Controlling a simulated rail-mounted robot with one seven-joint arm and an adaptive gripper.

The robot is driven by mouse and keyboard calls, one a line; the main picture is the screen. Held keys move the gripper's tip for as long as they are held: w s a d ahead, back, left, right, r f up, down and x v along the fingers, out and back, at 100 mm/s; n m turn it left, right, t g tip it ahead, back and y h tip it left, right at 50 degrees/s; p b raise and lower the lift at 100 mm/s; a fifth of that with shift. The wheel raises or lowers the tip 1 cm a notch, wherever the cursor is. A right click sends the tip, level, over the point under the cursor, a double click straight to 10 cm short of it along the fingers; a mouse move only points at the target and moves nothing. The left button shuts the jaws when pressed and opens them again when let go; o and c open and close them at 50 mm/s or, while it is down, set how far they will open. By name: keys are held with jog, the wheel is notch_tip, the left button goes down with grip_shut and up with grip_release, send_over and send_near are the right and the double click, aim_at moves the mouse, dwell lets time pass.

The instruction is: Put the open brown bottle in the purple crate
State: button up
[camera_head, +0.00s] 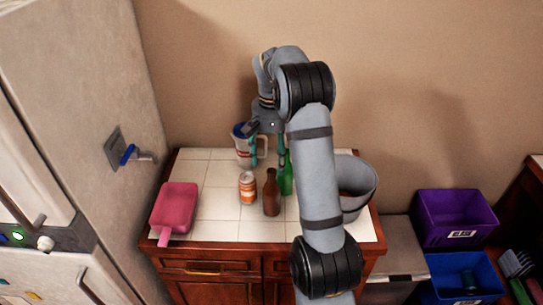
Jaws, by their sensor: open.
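The brown bottle (271,195) stands upright on the white tiled counter, near its middle. Its mouth is too small to tell whether it has a cap. The purple crate (452,238) is at the right, beyond the counter's right side, with its open top facing up. My gripper (266,137) is open above the back of the counter, behind and above the brown bottle and apart from it. Part of the gripper overlaps the view of a pitcher and a green bottle. No object shows held between its fingers.
The pitcher (243,156) is at the back. A pink container (175,208) lies at left. A blue crate (450,294) with a dark item sits before the purple crate.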

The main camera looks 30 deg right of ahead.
jog(key=shift+r, duration=0.45)
jog(key=shift+c, duration=2.1)
